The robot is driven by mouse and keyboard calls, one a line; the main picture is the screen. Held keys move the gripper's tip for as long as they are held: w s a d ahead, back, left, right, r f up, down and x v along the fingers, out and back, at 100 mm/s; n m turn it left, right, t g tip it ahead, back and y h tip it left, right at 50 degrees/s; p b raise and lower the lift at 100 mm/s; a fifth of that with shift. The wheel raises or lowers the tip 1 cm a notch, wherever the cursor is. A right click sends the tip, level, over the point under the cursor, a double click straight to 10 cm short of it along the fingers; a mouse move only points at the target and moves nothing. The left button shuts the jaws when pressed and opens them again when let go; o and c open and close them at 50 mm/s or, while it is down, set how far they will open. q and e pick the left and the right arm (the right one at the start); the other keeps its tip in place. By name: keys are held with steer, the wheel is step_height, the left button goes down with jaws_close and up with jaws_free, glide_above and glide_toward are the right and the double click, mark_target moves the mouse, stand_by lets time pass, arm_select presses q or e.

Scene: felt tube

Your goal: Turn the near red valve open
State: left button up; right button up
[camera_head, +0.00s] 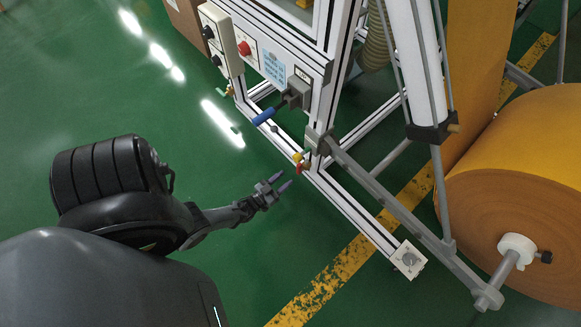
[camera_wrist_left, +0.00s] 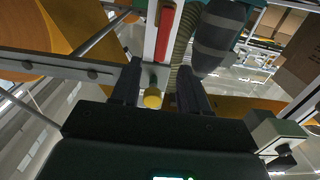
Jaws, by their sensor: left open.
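My left gripper (camera_head: 281,181) is open and empty, just left of and slightly below the valve in the head view. In the left wrist view the fingers (camera_wrist_left: 160,68) lie apart on either side of the valve's line of sight. I cannot tell how far the fingertips are from the handle. My right gripper is not in view.
Another small valve (camera_head: 229,91) sits farther up the frame. A metal rail (camera_head: 400,205) and a large orange roll (camera_head: 520,190) stand to the right. Green floor (camera_head: 100,60) is clear at left.

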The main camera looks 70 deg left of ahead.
arm_select(q)
steer(key=shift+v, duration=0.85)
